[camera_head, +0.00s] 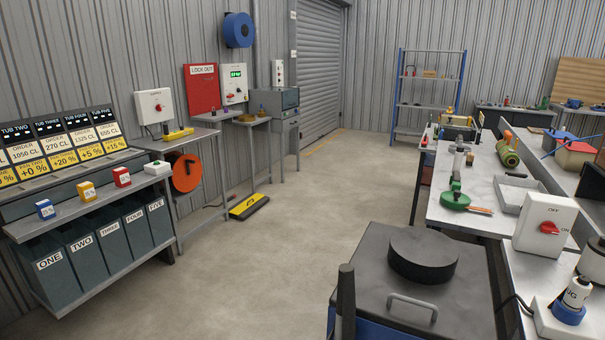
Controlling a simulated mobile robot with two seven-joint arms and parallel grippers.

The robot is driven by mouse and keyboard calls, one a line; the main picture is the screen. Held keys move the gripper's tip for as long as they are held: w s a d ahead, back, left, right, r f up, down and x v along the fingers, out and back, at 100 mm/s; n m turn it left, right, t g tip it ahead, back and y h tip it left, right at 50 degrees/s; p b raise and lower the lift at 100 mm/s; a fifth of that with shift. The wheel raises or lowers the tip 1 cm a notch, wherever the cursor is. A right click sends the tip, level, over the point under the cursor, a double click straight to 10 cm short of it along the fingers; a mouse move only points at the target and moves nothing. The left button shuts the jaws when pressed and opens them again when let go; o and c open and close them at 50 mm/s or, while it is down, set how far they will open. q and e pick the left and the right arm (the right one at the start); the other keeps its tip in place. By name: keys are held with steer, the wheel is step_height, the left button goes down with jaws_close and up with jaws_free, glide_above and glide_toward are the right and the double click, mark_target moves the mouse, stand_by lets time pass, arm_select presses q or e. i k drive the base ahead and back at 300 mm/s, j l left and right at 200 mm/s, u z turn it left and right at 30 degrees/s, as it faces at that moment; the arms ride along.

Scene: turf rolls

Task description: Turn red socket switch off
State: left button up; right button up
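A white switch box (545,226) stands at the right on the metal bench, with a red rotary knob (549,228) on its front. OFF is printed above the knob and ON to its right. The knob is too small to tell for sure which mark it points to. A second white box (155,106) with a small red knob hangs on the left wall; its markings are too small to read. Which box is the red socket switch, I cannot tell from the picture. Neither of my grippers shows in the head view.
A dark-topped cabinet (380,247) with a black disc (423,254) and grey handle stands in front of the bench. A white base with a bottle-like item (573,300) is near the box. Left is a shelf of numbered tubs (86,245). The middle floor (290,215) is open.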

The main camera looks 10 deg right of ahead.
mark_target(547, 228)
steer(key=z, duration=1.9)
steer(key=l+u, duration=0.15)
steer(key=u, duration=0.25)
steer(key=i+l+u, duration=0.1)
steer(key=u, duration=0.3)
steer(key=l+u, duration=0.45)
steer(key=l, duration=0.5)
steer(key=l+u, duration=0.1)
steer(key=l, duration=1.45)
